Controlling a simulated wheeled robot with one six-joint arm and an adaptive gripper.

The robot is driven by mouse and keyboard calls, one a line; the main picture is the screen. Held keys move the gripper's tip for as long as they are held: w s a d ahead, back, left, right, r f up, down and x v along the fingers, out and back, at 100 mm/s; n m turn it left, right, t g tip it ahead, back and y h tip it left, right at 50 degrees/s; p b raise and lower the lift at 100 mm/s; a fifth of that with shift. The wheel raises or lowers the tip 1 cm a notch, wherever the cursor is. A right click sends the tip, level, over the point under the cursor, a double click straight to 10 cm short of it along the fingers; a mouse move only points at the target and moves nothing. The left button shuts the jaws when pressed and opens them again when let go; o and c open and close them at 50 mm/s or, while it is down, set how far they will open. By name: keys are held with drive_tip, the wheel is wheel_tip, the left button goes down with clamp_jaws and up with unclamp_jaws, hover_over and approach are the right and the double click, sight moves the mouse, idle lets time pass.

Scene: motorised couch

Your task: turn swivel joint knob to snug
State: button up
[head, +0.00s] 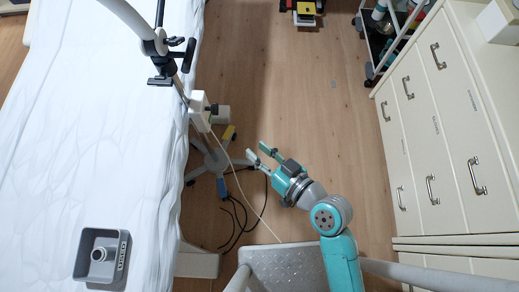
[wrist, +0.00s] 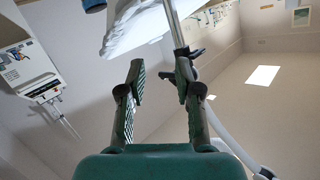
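A jointed support arm with a pale grey curved tube (head: 128,16) stands at the couch edge in the head view. Its joint carries black knobs and levers (head: 182,55); which one is the swivel joint knob, I cannot tell. In the wrist view, black knobs on a metal post (wrist: 190,52) show behind the right fingertip, partly hidden by it. My gripper (head: 258,152) is open and empty over the floor, right of the couch and apart from the knobs. Its two spread fingers also show in the wrist view (wrist: 161,78).
The couch (head: 90,130) has a white cover and bears a grey tray (head: 78,262) with a white round piece. A wheeled stand (head: 212,160) with a white box and loose cables is left of my gripper. Drawers (head: 420,130) line the right.

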idle(0.3)
drive_tip(key=n+g+y, duration=0.5)
drive_tip(key=n+g, duration=0.1)
drive_tip(key=n, duration=1.4)
approach(180, 42)
drive_tip(key=x, duration=1.1)
clamp_jaws()
